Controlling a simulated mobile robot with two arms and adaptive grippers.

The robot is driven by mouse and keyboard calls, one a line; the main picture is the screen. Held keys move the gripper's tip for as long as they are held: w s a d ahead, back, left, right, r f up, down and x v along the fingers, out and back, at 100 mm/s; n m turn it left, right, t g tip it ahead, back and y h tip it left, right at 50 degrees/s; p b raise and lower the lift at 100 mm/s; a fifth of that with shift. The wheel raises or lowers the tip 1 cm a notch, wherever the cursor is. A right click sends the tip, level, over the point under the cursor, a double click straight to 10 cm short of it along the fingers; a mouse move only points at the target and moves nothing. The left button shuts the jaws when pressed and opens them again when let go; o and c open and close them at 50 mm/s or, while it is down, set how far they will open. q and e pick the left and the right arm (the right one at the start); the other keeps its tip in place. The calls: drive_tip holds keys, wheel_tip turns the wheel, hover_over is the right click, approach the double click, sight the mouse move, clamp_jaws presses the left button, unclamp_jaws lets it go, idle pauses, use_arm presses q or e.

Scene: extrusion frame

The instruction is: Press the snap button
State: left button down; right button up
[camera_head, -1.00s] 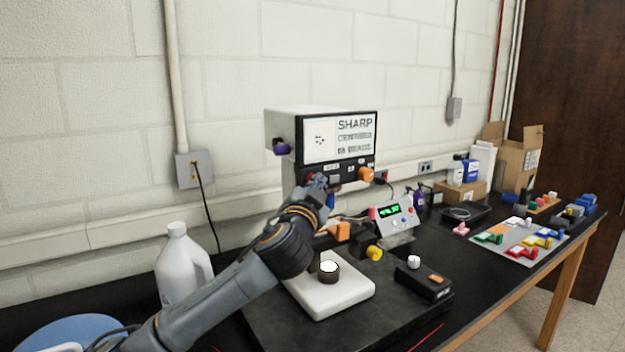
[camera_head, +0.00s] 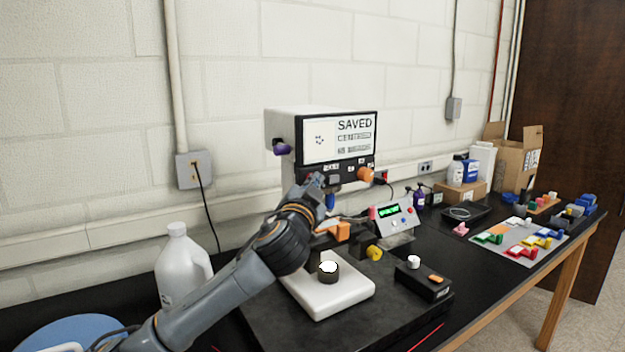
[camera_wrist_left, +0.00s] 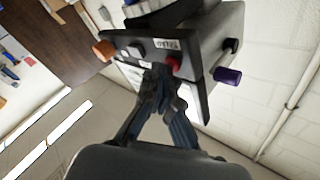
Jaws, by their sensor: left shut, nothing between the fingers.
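A white box with a black front panel and a screen reading SAVED (camera_head: 340,138) stands on the bench at the wall. In the left wrist view its panel holds a red button (camera_wrist_left: 173,64), a grey button (camera_wrist_left: 136,50) and an orange knob (camera_wrist_left: 104,49); I cannot read the labels well enough to tell which one is the snap button. My left gripper (camera_head: 316,181) is shut and empty at the lower left of the panel. In the left wrist view its fingertips (camera_wrist_left: 164,72) are close by the red button; I cannot tell whether they touch it.
A purple knob (camera_head: 282,147) sticks out of the box's side. Below are a white stage (camera_head: 345,297) with a round black part, a small control box with a green display (camera_head: 390,211) and a black switch box (camera_head: 423,283). A white jug (camera_head: 180,270) stands left, near my arm.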

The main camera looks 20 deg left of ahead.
use_arm(q)
drive_tip(key=shift+s+d, duration=0.5)
drive_tip(key=shift+d, duration=0.1)
idle(0.3)
drive_tip(key=s+d, duration=0.1)
drive_tip(key=d, duration=0.1)
drive_tip(key=s+d, duration=0.2)
idle(0.4)
drive_tip(key=shift+f, duration=0.1)
idle(0.5)
